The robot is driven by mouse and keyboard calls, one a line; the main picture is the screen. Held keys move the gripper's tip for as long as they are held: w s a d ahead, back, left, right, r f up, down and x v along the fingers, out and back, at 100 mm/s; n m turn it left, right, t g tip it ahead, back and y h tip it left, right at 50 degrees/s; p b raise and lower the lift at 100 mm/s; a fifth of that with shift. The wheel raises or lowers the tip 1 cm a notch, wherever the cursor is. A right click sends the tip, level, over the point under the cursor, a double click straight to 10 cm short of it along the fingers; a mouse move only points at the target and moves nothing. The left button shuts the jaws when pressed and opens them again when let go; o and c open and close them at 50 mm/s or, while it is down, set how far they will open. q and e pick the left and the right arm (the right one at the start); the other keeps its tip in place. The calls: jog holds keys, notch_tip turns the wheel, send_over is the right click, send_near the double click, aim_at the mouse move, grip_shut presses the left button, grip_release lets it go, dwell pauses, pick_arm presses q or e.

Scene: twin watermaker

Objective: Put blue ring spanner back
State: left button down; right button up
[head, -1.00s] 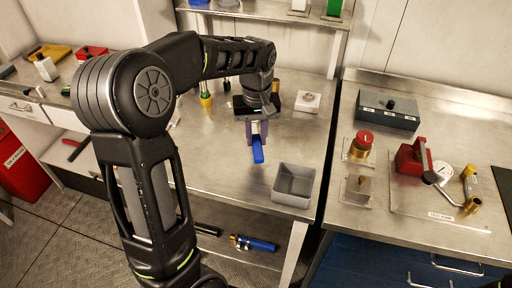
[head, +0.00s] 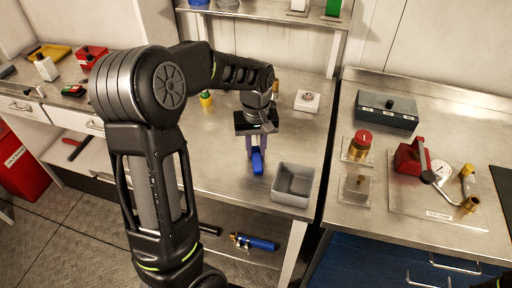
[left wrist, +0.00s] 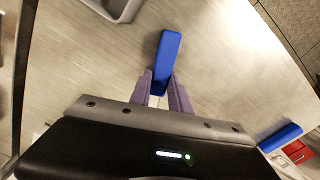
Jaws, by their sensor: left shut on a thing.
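The blue ring spanner (head: 257,163) shows as a blue bar below my left gripper (head: 256,146) in the head view. In the left wrist view the blue bar (left wrist: 167,58) sticks out from between the two purple fingers of the left gripper (left wrist: 163,92). The gripper is shut on its near end, which the fingers partly hide. The gripper is above the left steel bench (head: 215,165), to the left of the grey bin. I cannot tell the exact height above the bench.
An open grey bin (head: 292,184) stands at the bench's front right corner. A blue cylinder (head: 255,243) is on the lower shelf. The right bench (head: 420,125) holds a red-capped brass part (head: 360,143) and a test rig.

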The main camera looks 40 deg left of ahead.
aim_at(256, 152)
pick_arm(q)
jog(key=shift+f, duration=0.15)
jog(key=c, duration=1.2)
grip_release()
notch_tip(256, 152, up, 12)
jog(key=shift+b, duration=0.45)
